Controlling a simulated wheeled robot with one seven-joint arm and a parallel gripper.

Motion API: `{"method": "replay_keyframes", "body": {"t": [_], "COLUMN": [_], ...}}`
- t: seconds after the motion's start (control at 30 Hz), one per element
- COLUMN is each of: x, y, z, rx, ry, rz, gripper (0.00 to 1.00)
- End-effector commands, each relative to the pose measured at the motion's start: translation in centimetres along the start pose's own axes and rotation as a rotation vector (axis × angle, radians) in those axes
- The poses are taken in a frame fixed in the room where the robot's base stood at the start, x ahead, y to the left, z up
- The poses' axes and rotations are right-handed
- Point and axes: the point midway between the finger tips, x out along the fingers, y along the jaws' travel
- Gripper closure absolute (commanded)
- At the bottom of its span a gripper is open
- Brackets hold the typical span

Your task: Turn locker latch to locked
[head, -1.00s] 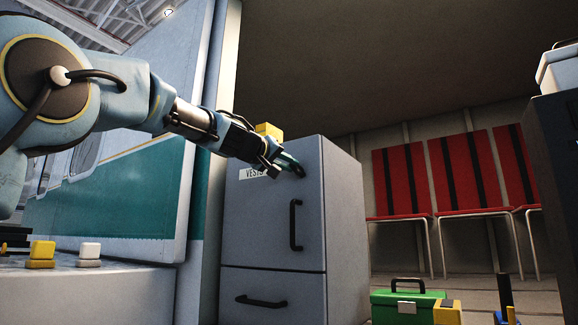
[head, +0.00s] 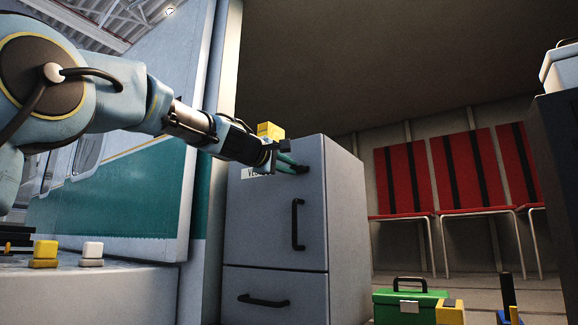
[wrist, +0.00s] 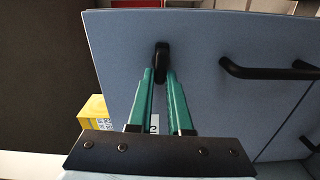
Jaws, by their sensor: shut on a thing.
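The grey locker (head: 275,215) stands in the middle of the head view, its door facing me. Its black latch (wrist: 162,52) is near the door's upper right corner and lies about crosswise to the long door handle. My gripper (head: 300,169) reaches it from the left. In the wrist view the teal fingers of my gripper (wrist: 160,72) are shut on the latch, one on each side. In the head view the fingers mostly hide the latch.
The black door handle (head: 298,224) is below the latch, and a drawer handle (head: 263,300) lower down. A yellow box (head: 269,130) sits on top of the locker. A green toolbox (head: 408,305) stands on the floor to the right. Red seats (head: 405,180) line the back wall.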

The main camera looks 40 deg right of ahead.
Motion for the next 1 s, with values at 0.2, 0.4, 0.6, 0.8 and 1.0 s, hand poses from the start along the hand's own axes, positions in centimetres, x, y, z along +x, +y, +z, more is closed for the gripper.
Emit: {"method": "replay_keyframes", "body": {"t": [0.2, 0.4, 0.6, 0.8, 1.0], "x": [0.0, 0.01, 0.01, 0.02, 0.01], "y": [-0.16, -0.2, -0.21, -0.22, -0.18], "z": [-0.1, -0.07, -0.07, -0.06, -0.03], "rx": [-0.076, -0.101, -0.105, -0.105, -0.104], "ry": [0.002, 0.001, 0.001, 0.001, 0.001], "rz": [-0.001, -0.001, -0.001, -0.001, -0.001], "gripper": [1.0, 1.0, 1.0, 0.79, 0.57]}}
